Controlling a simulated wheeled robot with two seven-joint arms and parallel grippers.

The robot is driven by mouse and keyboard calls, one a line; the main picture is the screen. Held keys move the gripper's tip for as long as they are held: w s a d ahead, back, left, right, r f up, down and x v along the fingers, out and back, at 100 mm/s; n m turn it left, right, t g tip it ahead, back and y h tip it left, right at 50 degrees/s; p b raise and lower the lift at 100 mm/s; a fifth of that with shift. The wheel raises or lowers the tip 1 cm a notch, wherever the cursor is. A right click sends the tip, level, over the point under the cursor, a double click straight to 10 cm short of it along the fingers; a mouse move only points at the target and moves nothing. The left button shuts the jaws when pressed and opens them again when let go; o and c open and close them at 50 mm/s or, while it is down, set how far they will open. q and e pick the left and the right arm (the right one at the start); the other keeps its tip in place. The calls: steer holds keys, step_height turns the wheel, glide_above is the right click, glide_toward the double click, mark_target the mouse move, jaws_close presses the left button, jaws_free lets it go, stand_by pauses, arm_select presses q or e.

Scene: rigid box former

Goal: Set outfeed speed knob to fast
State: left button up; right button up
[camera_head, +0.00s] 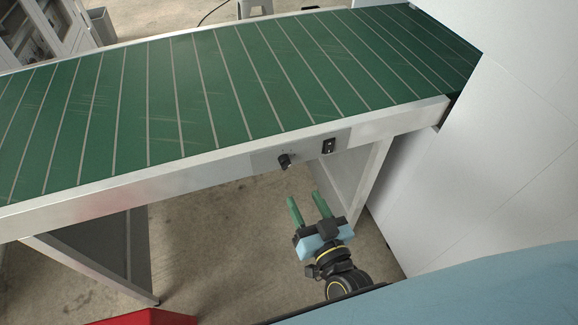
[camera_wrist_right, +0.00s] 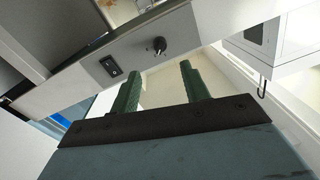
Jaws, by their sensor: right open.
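The black outfeed speed knob (camera_head: 285,161) sits on the grey front rail of the green conveyor (camera_head: 200,100). A black rocker switch (camera_head: 328,146) is to its right. In the right wrist view the knob (camera_wrist_right: 159,45) shows beyond the fingertips, with the switch (camera_wrist_right: 110,66) to its left. The setting of the knob is too small to read. My right gripper (camera_head: 307,197) is open and empty, below and in front of the rail, apart from the knob. Its two green fingers (camera_wrist_right: 158,75) point toward the panel. My left gripper is not in view.
A white machine wall (camera_head: 500,150) stands at the right end of the conveyor. Conveyor legs (camera_head: 95,270) stand on the concrete floor (camera_head: 220,240). A red object (camera_head: 150,317) shows at the bottom edge. The space between my right gripper and the knob looks clear.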

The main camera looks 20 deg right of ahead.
mark_target(288, 167)
steer(key=w, duration=1)
steer(key=shift+w+a, duration=0.15)
steer(key=shift+a, duration=0.3)
steer(key=c, duration=1)
